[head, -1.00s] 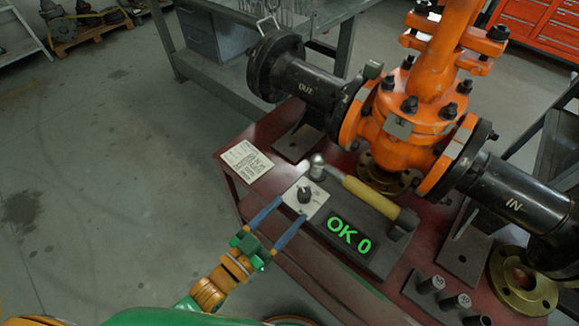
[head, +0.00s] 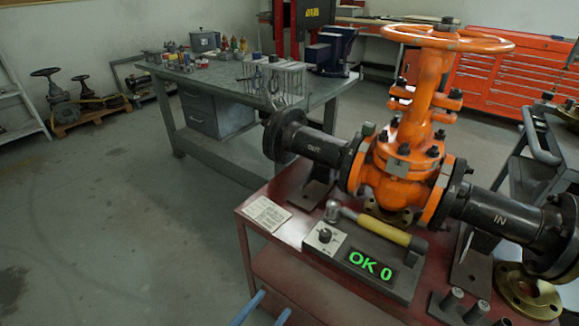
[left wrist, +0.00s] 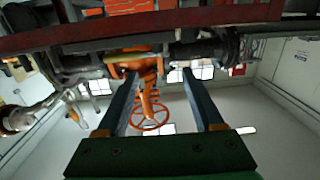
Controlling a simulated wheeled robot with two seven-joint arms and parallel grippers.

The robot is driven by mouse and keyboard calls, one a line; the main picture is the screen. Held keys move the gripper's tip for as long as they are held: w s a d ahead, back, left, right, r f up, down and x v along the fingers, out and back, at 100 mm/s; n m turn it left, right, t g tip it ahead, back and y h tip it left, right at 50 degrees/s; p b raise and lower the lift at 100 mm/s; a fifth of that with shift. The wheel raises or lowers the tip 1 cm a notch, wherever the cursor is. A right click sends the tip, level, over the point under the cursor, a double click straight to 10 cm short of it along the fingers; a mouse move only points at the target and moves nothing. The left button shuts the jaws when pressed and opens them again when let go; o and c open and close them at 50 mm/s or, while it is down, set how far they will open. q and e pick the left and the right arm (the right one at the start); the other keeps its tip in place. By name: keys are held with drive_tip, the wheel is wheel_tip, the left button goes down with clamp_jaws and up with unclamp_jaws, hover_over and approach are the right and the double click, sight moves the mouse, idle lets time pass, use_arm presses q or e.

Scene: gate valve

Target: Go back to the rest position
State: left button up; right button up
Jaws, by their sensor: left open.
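The orange gate valve (head: 400,165) stands on the dark red table (head: 275,230) between black pipes marked OUT and IN. In front of it, a control box has a display (head: 370,265) reading green "OK 0" and a black knob (head: 325,235) on a pale plate. My left gripper (head: 274,302) shows at the bottom edge of the head view, only its blue fingertips, apart and in front of the table. In the left wrist view the fingers of my left gripper (left wrist: 160,76) are spread with nothing held between them; the valve (left wrist: 150,108) appears inverted beyond them. My right gripper is not seen.
A paper label (head: 267,213) lies on the table's left side. A brass flange (head: 525,290) is at right. A grey workbench (head: 245,110) stands behind.

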use_arm(q)
drive_tip(key=s+a+f+n+g+y, duration=0.1)
drive_tip(key=s+a+f+g+y, duration=0.2)
drive_tip(key=f, duration=0.5)
drive_tip(key=s+a+f+n+g+y, duration=0.1)
drive_tip(key=s+a+f+g+y, duration=0.2)
drive_tip(key=f, duration=0.6)
drive_tip(key=s+a+f+n+g+y, duration=0.1)
drive_tip(key=s+a+f+y, duration=0.1)
drive_tip(key=a+f, duration=0.45)
drive_tip(key=s+a+f+n+g+y+p, duration=0.1)
drive_tip(key=s+f+g, duration=0.25)
drive_tip(key=s, duration=0.55)
drive_tip(key=s+f+g+y+p, duration=0.1)
drive_tip(key=s+f+g, duration=0.25)
drive_tip(key=s, duration=0.55)
wheel_tip(320, 180, up, 10)
drive_tip(key=p, duration=1)
drive_tip(key=shift+w+a, duration=0.2)
drive_tip(key=shift+w, duration=0.05)
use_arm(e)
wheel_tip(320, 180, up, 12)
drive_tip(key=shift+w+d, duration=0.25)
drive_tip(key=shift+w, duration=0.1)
